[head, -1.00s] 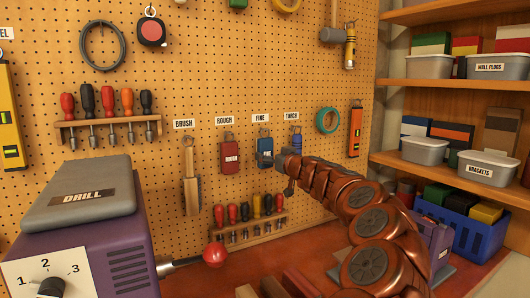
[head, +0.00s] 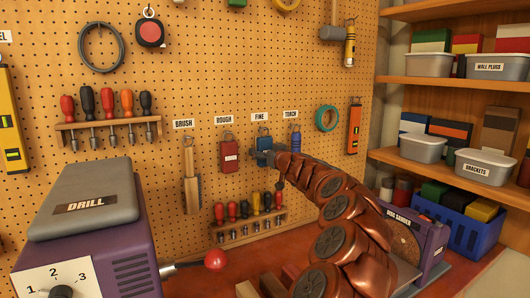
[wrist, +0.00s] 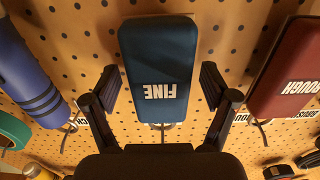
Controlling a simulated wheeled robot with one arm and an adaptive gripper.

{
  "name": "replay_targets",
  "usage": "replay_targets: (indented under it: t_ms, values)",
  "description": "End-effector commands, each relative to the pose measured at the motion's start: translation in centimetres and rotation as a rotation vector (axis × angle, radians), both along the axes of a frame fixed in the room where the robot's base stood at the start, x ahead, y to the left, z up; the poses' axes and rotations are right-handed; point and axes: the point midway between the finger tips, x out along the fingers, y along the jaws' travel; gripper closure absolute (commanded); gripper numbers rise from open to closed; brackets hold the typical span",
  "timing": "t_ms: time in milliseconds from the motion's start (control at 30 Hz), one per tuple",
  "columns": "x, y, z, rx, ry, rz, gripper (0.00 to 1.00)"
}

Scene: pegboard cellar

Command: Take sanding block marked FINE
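The blue sanding block marked FINE (head: 264,142) hangs on the pegboard under the FINE label (head: 261,117), partly hidden by my gripper (head: 270,158) in the head view. In the wrist view the FINE block (wrist: 158,62) appears upside down, in the middle. My gripper (wrist: 160,88) is open, with one finger on each side of the block's lower part and a visible gap on both sides. Whether the block is deep between the fingers is hard to tell.
The red ROUGH block (head: 229,156) hangs to the left and a blue torch (head: 295,142) to the right. A screwdriver rack (head: 248,230) is below. The disc sander (head: 413,232) and purple drill (head: 85,240) stand on the bench.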

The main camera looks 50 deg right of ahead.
Motion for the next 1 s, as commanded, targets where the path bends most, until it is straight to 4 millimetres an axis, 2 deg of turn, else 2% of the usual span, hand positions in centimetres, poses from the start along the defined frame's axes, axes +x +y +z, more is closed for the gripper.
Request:
replay_targets:
  t_ms: [67,567,1000]
  values:
    - [-0.01,-0.01,0.00,0.000,0.000,0.000,0.27]
    - [-0.03,-0.01,-0.02,0.000,0.000,0.000,0.79]
    - [-0.08,-0.10,0.58,0.000,-0.001,-0.002,0.81]
